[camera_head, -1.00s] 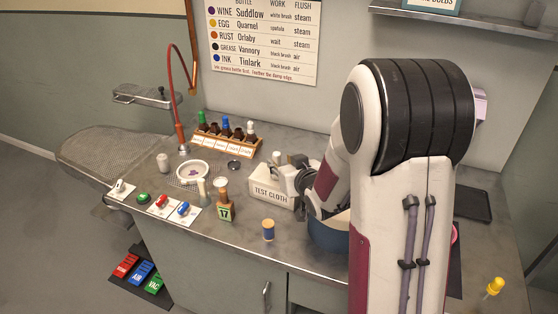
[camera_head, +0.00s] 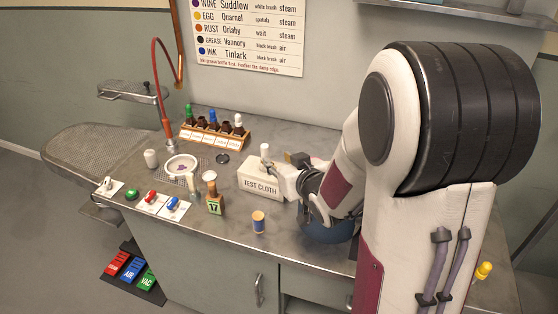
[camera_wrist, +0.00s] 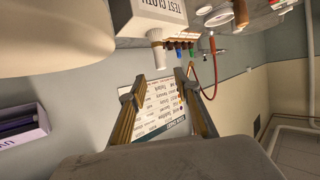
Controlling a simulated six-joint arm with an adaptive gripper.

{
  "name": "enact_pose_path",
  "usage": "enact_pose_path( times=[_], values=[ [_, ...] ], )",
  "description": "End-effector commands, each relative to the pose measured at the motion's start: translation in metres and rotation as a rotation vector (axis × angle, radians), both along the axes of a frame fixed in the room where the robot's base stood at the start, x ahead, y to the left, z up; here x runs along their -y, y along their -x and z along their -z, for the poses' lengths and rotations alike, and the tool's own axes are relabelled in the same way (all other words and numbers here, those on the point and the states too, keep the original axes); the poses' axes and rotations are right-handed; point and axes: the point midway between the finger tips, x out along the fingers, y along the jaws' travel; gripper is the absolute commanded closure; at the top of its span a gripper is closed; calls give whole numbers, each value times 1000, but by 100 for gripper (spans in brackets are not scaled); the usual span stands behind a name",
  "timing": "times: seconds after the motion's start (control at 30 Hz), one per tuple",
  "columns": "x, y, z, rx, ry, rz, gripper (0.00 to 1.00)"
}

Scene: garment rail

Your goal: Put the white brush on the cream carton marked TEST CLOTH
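The cream carton marked TEST CLOTH (camera_head: 258,186) stands on the worktop. It also shows in the wrist view (camera_wrist: 150,14), at the top edge. A white piece that looks like the white brush (camera_head: 265,151) stands upright on the carton's top. In the wrist view this brush (camera_wrist: 157,37) juts from the carton toward the gap between my fingers. My gripper (camera_wrist: 159,82) is open, its fingertips apart with nothing between them. The brush end is just beyond the fingertips and looks clear of them. In the head view my arm is right beside the carton and the fingertips are hard to make out.
A bottle tagged 17 (camera_head: 214,198) and a blue-and-yellow spool (camera_head: 258,222) stand in front of the carton. A wooden rack of bottles (camera_head: 215,132) is behind, left. A white dish (camera_head: 182,167) and switches are farther left. A blue bowl (camera_head: 328,231) sits under my arm.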

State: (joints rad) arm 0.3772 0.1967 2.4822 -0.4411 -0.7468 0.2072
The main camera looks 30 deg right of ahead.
Motion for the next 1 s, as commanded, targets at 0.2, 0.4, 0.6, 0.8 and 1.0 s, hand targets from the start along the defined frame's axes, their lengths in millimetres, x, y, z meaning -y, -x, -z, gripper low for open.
enact_pose_path(
  times=[0.2, 0.4, 0.6, 0.8, 1.0],
  values=[
    [0, 0, 0, 0, 0, 0, 68],
    [0, 0, 0, 0, 0, 0, 68],
    [-2, 3, -4, -14, 9, 5, 68],
    [-6, 14, -15, -65, 35, 24, 68],
    [-14, 38, -30, -149, 62, 51, 68]
  ],
)
